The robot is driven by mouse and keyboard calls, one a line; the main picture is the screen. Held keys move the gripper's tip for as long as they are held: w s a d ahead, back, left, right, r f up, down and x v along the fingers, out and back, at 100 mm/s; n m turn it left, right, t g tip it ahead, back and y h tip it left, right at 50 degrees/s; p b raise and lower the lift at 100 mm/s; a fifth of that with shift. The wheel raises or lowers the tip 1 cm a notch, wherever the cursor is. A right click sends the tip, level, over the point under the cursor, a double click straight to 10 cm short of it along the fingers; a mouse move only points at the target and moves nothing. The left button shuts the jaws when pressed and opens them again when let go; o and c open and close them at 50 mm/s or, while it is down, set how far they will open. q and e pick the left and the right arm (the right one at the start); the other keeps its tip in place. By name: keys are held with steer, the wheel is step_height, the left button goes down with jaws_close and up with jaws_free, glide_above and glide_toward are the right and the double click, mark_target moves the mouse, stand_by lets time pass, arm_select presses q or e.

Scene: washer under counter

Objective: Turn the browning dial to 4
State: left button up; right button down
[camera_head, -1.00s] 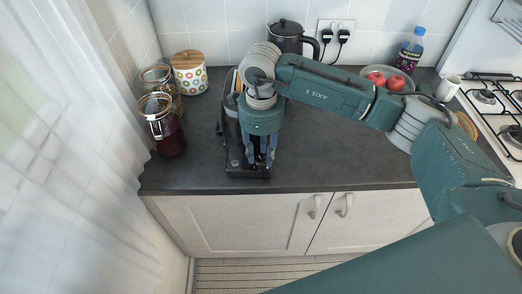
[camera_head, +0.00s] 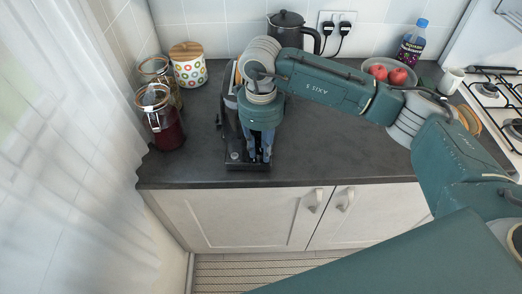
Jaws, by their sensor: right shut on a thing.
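A black toaster (camera_head: 231,142) stands near the front edge of the dark counter, with bread-coloured slices partly showing behind my gripper. My right gripper (camera_head: 260,159) reaches down over the toaster's front end. Its fingers point downward and are shut on a small part there, which I take to be the browning dial. The dial itself and its numbers are hidden by the fingers, so its setting cannot be read. A small round pale knob (camera_head: 234,156) shows on the toaster's front, just left of the fingers. My left gripper is out of view.
Glass jars (camera_head: 164,125) and a patterned canister (camera_head: 188,70) stand to the left. A black kettle (camera_head: 287,32) is behind my wrist. A bowl of red apples (camera_head: 398,76), a bottle (camera_head: 412,45) and a stove (camera_head: 505,105) are to the right. Counter right of the toaster is clear.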

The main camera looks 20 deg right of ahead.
mark_target(261, 152)
steer(key=shift+m, duration=0.4)
steer(key=c, duration=1.8)
jaws_free()
steer(key=shift+o, duration=0.2)
step_height(261, 152, up, 12)
steer(key=shift+r, duration=0.15)
